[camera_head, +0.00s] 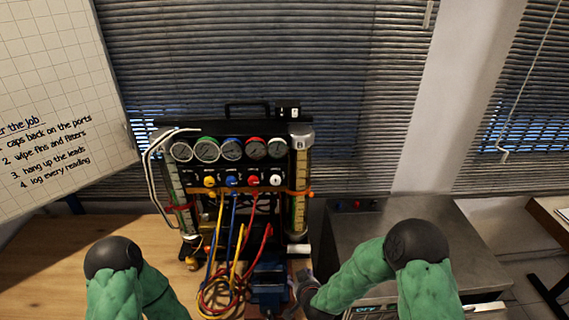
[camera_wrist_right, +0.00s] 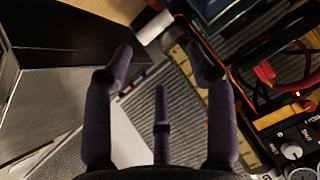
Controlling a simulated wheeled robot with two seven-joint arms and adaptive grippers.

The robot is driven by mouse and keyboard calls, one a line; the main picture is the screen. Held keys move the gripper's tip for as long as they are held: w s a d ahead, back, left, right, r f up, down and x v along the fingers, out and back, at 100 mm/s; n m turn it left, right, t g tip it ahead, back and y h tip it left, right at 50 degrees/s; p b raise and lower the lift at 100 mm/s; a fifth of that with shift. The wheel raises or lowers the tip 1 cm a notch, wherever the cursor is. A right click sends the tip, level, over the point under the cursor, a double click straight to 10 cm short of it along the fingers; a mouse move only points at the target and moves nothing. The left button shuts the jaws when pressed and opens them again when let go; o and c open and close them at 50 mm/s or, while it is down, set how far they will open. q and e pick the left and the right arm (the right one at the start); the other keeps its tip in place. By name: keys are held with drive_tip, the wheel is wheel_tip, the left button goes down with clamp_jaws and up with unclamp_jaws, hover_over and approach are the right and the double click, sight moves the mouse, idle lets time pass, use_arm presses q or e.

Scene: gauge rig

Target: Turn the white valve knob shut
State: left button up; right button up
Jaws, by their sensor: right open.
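The white valve knob (camera_head: 276,180) is the rightmost in the row of knobs on the black gauge rig (camera_head: 200,182), below the round gauges. My right gripper (camera_head: 305,283) is low in front of the rig's right side, below the knob and apart from it. In the right wrist view its three purple-grey fingers (camera_wrist_right: 164,66) are spread, with nothing between them. A pale round knob (camera_wrist_right: 292,151) shows at that view's lower right, outside the fingers; I cannot tell if it is the white one. My left gripper is out of view.
Yellow, blue and red hoses (camera_head: 235,265) hang in front of the rig. A blue block-like object (camera_head: 269,283) stands close to my right gripper. A grey metal cabinet (camera_head: 440,225) is at the right. Bare wooden table (camera_head: 140,230) lies left of the rig.

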drive_tip(key=w+a+r+t, duration=0.35)
drive_tip(key=w+r, duration=0.25)
drive_tip(key=r, duration=0.5)
drive_tip(key=t+h, duration=0.2)
drive_tip(key=t, duration=0.3)
approach(276, 182)
drive_tip(key=shift+m, duration=0.3)
drive_tip(key=w+p, duration=0.1)
drive_tip(key=w, duration=0.8)
drive_tip(key=shift+w+r, duration=0.15)
drive_tip(key=shift+w, duration=0.1)
clamp_jaws()
